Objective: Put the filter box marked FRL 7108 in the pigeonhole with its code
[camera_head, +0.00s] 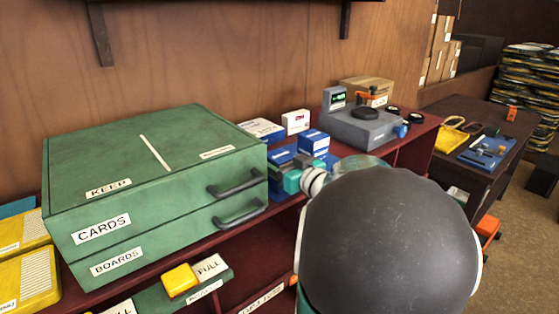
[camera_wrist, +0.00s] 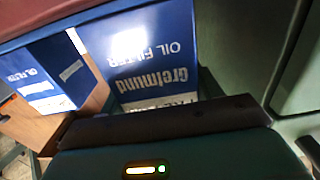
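Several blue filter boxes stand on the dark red shelf top in the head view, among them a blue box (camera_head: 314,139) and another (camera_head: 283,155) beside my gripper (camera_head: 290,180). My teal gripper is low among these boxes, partly hidden by my arm. In the wrist view a blue oil filter box (camera_wrist: 150,45) is close, its print upside down; its white label is mostly hidden behind a dark bar of my gripper (camera_wrist: 165,118). A second blue oil filter box (camera_wrist: 45,75) stands left of it. No full code is readable. The frames do not show whether my fingers are open. No coded pigeonhole is identifiable.
A green drawer cabinet (camera_head: 150,195) stands left of the boxes. A white box (camera_head: 296,121) is behind them, and a grey device (camera_head: 360,128) is to the right. Open compartments (camera_head: 265,265) lie below the shelf top. My arm hides the front right.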

